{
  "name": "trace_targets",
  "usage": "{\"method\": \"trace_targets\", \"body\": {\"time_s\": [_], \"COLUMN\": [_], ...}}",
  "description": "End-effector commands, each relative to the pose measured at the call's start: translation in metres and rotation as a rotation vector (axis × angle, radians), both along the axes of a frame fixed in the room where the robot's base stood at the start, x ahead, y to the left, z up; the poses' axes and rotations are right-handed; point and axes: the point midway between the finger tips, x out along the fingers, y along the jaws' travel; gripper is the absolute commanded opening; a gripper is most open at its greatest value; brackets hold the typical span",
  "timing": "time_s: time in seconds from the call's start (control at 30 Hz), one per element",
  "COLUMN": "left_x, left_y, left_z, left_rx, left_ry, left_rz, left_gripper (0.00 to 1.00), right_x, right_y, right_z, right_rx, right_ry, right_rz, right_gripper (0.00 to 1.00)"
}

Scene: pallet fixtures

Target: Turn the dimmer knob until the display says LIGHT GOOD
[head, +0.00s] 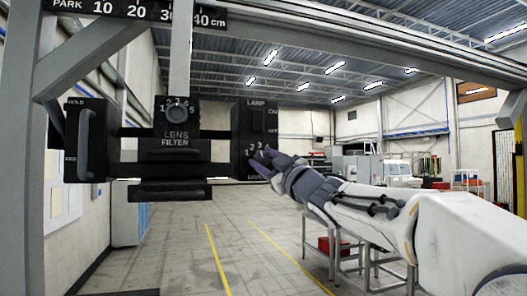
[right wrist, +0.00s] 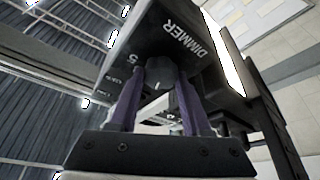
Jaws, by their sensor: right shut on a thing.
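The black lamp box (head: 243,142) hangs at the right end of the beam in the head view, with LAMP, ON and OFF printed at its top and a numbered scale low on its face. My right gripper (head: 268,163) reaches in from the right to this scale and covers the knob there. In the right wrist view the dimmer knob (right wrist: 162,76) sits under the word DIMMER, between the purple fingers of my right gripper (right wrist: 164,88), which are shut on it. The knob's setting is hard to read. No readable LIGHT GOOD text shows. My left gripper is out of view.
A black lens filter box (head: 176,140) with a numbered dial hangs left of the lamp box. A black HOLD panel with a handle (head: 86,142) is farther left. A grey frame (head: 52,190) surrounds them.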

Motion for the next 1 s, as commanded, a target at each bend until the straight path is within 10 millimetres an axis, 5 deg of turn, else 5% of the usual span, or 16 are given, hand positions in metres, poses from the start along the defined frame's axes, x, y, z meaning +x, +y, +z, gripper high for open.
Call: {"method": "trace_targets", "body": {"time_s": [0.3, 0.9, 0.93, 1.0], "left_x": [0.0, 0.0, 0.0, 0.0], "left_y": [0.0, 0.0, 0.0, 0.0], "left_z": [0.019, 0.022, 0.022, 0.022], "left_rx": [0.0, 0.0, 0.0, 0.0], "left_ry": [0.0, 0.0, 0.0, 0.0], "left_rz": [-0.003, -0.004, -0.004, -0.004], "left_gripper": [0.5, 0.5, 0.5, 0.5], "right_x": [0.0, 0.0, 0.0, 0.0], "right_y": [0.0, 0.0, 0.0, 0.0], "right_z": [0.001, -0.001, -0.001, -0.001], "right_rx": [-0.154, -0.197, -0.196, -0.196], "right_ry": [-0.05, -0.064, -0.064, -0.064], "right_rz": [0.0, 0.001, 0.002, 0.002], "right_gripper": [0.0, 0.0, 0.6, 0.78]}}
